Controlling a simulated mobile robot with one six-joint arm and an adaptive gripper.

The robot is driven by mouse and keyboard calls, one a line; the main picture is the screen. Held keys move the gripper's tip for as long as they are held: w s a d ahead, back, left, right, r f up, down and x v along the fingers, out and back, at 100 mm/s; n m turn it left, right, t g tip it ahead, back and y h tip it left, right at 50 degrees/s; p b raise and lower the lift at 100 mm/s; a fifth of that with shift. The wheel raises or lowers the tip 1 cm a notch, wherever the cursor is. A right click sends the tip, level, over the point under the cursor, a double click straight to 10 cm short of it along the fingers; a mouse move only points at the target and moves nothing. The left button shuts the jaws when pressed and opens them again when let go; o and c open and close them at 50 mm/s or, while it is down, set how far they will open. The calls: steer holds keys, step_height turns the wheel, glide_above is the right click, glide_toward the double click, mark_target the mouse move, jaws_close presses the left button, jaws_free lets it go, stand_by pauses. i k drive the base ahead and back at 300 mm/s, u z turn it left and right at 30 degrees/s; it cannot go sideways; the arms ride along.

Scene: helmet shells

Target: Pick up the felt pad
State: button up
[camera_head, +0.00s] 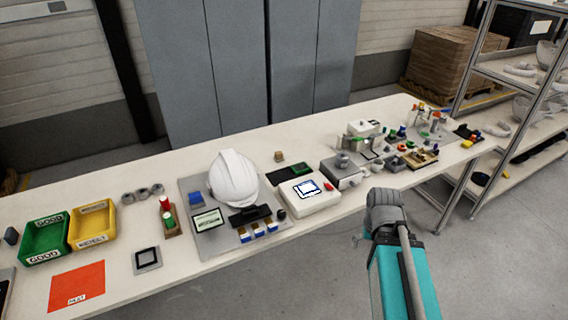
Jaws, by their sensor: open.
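I cannot single out the felt pad with certainty. A flat orange-red sheet (82,281) with a small, hard-to-read label lies at the table's front left. A small dark square framed piece (147,258) lies to its right. A white helmet shell (234,177) stands on a grey board (205,243) near the middle of the table, with a black block and several small blue-and-white pieces in front of it. My arm shows at the lower right, beyond the table's front edge. My gripper's fingers do not show.
A green bin (45,257) labelled GOOD and a yellow bin (92,227) labelled REJECT stand at the left. A white device with a screen (308,202) stands right of the helmet. The table's right part is crowded with small parts. A metal shelf (464,95) stands at the right.

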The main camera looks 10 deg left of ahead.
mark_target(278, 157)
steer(key=u, duration=0.05)
steer(key=k, duration=0.65)
steer(key=u, duration=0.45)
steer(key=i, duration=1.55)
steer(key=u, duration=0.05)
